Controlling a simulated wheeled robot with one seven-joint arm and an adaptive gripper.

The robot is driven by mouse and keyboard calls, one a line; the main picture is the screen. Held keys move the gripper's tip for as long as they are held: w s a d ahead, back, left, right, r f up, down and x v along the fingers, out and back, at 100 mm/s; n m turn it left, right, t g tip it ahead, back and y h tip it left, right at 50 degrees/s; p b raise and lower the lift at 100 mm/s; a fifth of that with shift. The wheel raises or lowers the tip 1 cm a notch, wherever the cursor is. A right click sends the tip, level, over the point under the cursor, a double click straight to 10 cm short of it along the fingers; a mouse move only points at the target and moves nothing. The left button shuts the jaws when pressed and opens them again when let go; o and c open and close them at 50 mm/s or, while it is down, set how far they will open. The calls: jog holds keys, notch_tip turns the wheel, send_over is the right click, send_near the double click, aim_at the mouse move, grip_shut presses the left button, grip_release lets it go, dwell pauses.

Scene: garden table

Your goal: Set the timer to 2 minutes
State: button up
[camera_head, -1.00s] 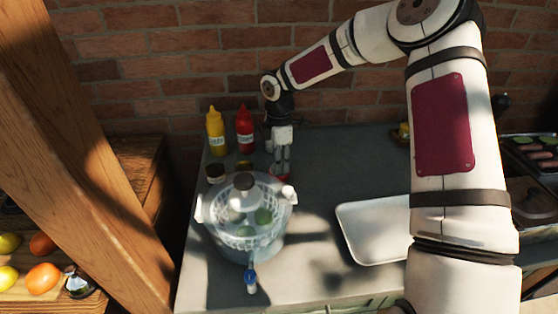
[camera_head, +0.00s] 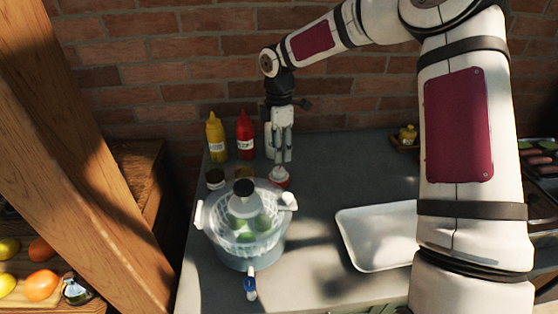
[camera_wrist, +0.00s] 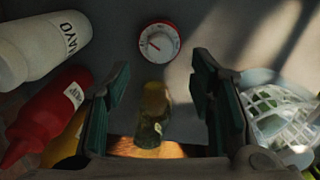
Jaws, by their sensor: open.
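The timer (camera_wrist: 159,42) is a round red-rimmed dial with a white face and a dark pointer mark in the wrist view. In the head view the timer (camera_head: 279,177) is a small red and white shape on the table behind the pot. My gripper (camera_head: 282,158) points down just above it. In the wrist view my gripper (camera_wrist: 165,100) has its two dark fingers spread apart with nothing held between them. The timer lies ahead of the fingertips, apart from them. The dial's numbers are too small to read.
A mayo bottle (camera_wrist: 40,45), a red bottle (camera_head: 245,134) and a yellow bottle (camera_head: 216,138) stand close by. A small jar (camera_wrist: 153,112) shows between my fingers. A steamer pot (camera_head: 247,252) stands in front. A white tray (camera_head: 375,238) lies right, with bare table between.

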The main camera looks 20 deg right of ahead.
aim_at(279, 169)
jog(key=shift+r, duration=2.35)
notch_tip(279, 169, down, 12)
jog(key=m+p, duration=0.2)
jog(key=m, duration=1.4)
jog(key=shift+f, duration=0.15)
